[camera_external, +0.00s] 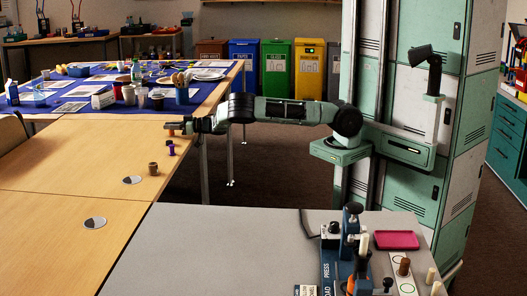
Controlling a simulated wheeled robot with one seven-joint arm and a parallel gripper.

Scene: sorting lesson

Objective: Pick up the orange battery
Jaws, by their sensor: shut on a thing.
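My gripper (174,127) is at the right edge of the wooden table (95,150), with my arm reaching in from the right. It is shut on the orange battery (171,132), a small orange piece that shows just under the fingertips. The fingers hide part of it. I cannot tell whether it touches the tabletop.
A purple piece (171,149) stands close in front of my gripper, and a brown piece (153,168) stands nearer the camera. Two round discs (132,180) lie on the wood. Behind is a cluttered table with a blue cloth (60,106).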

